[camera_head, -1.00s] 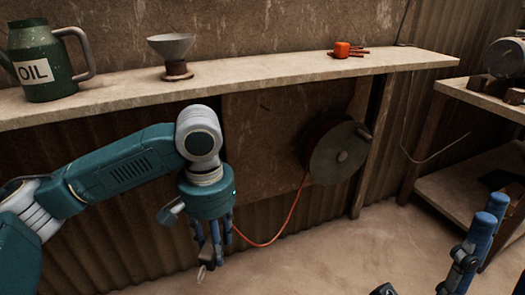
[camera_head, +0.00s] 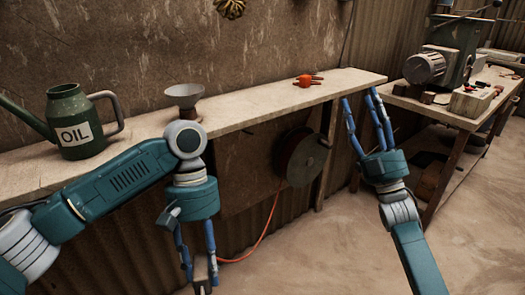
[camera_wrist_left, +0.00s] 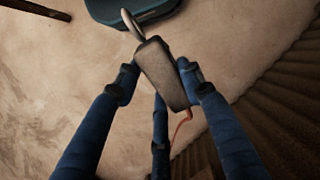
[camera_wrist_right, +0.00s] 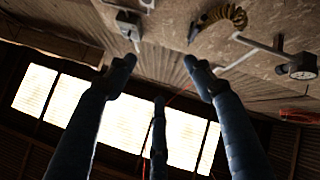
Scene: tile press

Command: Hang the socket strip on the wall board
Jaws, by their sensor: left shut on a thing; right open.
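The socket strip shows in the left wrist view as a grey-brown block (camera_wrist_left: 163,75) with a loop at one end and an orange cable (camera_wrist_left: 182,127) at the other. My left gripper (camera_head: 199,262) is shut on it and holds it low in front of the bench; in the head view the strip (camera_head: 202,274) is partly hidden by the fingers. My right gripper (camera_head: 363,98) is open and empty, fingers pointing up, near the bench's right end. The right wrist view looks up at a brown panel (camera_wrist_right: 262,66) with fittings; I cannot tell for sure whether it is the wall board.
On the bench are an oil can (camera_head: 78,130), a funnel (camera_head: 184,97) and an orange item (camera_head: 304,80). A side bench (camera_head: 425,104) bears a machine (camera_head: 440,62). The floor in front is clear.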

